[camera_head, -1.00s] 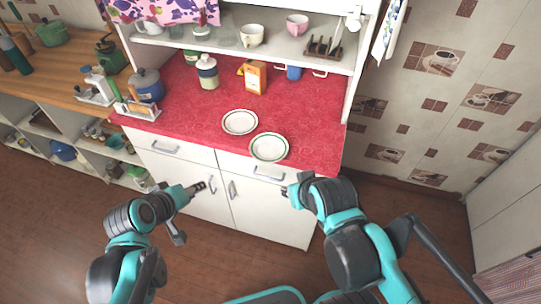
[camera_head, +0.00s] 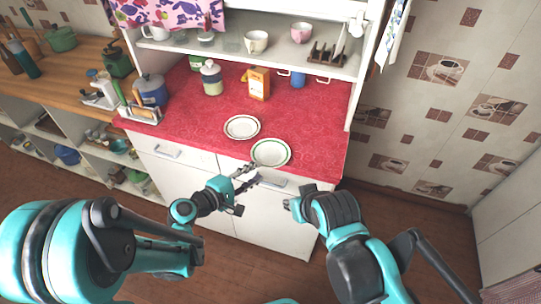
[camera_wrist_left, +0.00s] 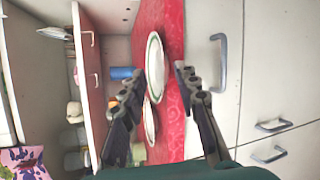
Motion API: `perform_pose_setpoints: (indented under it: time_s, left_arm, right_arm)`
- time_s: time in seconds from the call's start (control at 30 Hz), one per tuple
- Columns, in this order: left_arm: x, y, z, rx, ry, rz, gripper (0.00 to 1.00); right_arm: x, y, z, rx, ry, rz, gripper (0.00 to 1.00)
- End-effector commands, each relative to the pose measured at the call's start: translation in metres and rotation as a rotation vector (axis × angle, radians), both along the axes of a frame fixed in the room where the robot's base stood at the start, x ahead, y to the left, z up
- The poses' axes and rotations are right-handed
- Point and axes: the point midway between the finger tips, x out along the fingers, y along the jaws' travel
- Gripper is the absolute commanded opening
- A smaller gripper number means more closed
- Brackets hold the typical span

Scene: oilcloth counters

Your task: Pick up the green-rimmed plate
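The green-rimmed plate (camera_head: 271,152) lies flat near the front edge of the red counter; it also shows in the left wrist view (camera_wrist_left: 155,62). A second plate with a darker rim (camera_head: 241,127) lies just behind it to the left, and appears lower in the left wrist view (camera_wrist_left: 149,122). My left gripper (camera_head: 251,176) is open and empty, just in front of the counter edge and close to the green-rimmed plate. In the left wrist view its spread fingers (camera_wrist_left: 160,75) frame the plate without touching it. My right gripper (camera_head: 289,204) is low before the cabinet; its fingers are unclear.
The red counter (camera_head: 190,112) has clear room left of the plates. A jar (camera_head: 211,78), an orange box (camera_head: 258,84) and a blue mug (camera_head: 298,78) stand at the back. A shelf with cups (camera_head: 256,42) hangs above. A drawer handle (camera_head: 268,181) lies below the edge.

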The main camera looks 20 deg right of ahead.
Motion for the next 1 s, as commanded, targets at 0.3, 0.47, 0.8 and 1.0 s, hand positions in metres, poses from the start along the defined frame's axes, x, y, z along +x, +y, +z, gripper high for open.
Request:
perform_pose_setpoints:
  time_s: [0.3, 0.47, 0.8, 1.0]
  left_arm:
    - [0.015, -0.028, -0.017, 0.003, -0.002, -0.003, 0.31]
    - [0.027, -0.048, -0.026, 0.003, -0.002, -0.003, 0.31]
    - [0.031, -0.054, -0.026, 0.004, -0.002, 0.000, 0.15]
    - [0.031, -0.053, -0.026, 0.004, -0.002, -0.001, 0.00]
  right_arm:
    - [0.000, 0.000, -0.014, 0.000, 0.000, 0.000, 0.29]
    - [0.000, 0.000, -0.022, 0.000, 0.000, 0.000, 0.29]
    - [0.000, 0.000, -0.021, 0.000, 0.000, 0.000, 0.29]
    - [0.000, 0.000, -0.022, 0.000, 0.000, 0.000, 0.29]
